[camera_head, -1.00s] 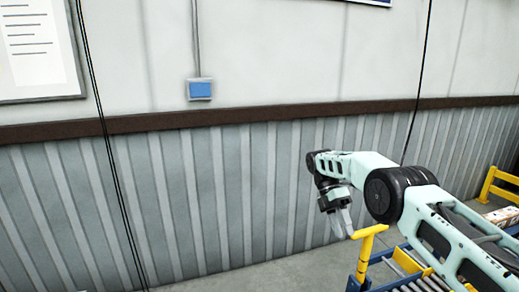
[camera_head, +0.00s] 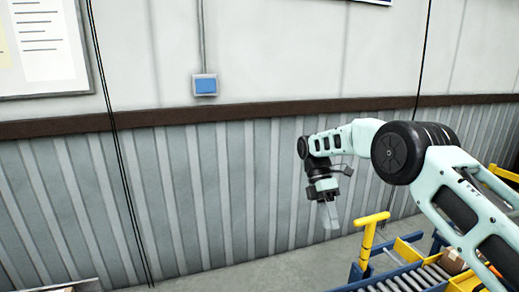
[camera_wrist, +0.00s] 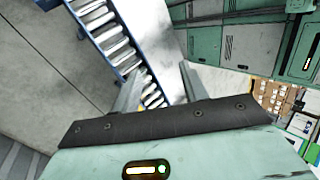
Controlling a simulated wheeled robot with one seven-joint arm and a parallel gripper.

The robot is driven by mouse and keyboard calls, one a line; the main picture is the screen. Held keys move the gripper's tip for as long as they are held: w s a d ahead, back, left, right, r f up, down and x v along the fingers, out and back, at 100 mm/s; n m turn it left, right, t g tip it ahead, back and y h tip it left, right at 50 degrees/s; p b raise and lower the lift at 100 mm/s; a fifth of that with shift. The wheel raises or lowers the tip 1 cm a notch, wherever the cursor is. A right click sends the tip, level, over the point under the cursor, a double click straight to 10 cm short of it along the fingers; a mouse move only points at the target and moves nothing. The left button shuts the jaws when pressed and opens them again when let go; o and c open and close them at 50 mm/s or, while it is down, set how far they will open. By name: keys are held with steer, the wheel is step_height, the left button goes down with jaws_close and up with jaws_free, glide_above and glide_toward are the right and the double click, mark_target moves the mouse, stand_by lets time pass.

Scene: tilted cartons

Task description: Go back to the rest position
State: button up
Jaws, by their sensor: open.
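My gripper (camera_head: 331,214) hangs from the end of my arm in the head view, pointing down in front of the ribbed grey wall. It is left of the yellow post (camera_head: 367,245) and apart from it. In the wrist view my gripper (camera_wrist: 160,86) shows two grey fingers spread apart with nothing held between them. Part of the roller conveyor (camera_wrist: 112,40) appears beyond the fingers.
In the head view the roller conveyor (camera_head: 408,280) with blue and yellow sides runs at the lower right, with a carton (camera_head: 453,262) on it. Green cabinets (camera_wrist: 240,48) and stacked cartons (camera_wrist: 273,97) show in the wrist view. Open floor lies left of the conveyor.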

steer(key=s+a+r+m+t+y+b, duration=0.1)
steer(key=s+a+r+m+t+b, duration=0.15)
steer(key=s+a, duration=0.45)
steer(key=s+a+r+m+t+y+b, duration=0.1)
steer(key=s+a+r+m+b, duration=0.2)
steer(key=s, duration=0.8)
steer(key=s+d+f+m+t+b, duration=0.1)
steer(key=s+d+f+m+t, duration=0.1)
steer(key=s, duration=0.8)
steer(key=s+d+f+m+t+b, duration=0.1)
steer(key=s+d+f+m, duration=0.2)
steer(key=s, duration=0.6)
steer(key=shift+s+f+m+t+y, duration=0.2)
steer(key=shift+s+m+t+y, duration=0.15)
steer(key=shift+m, duration=0.3)
steer(key=shift+d, duration=0.1)
steer(key=shift+c, duration=0.8)
steer(key=shift+d, duration=0.1)
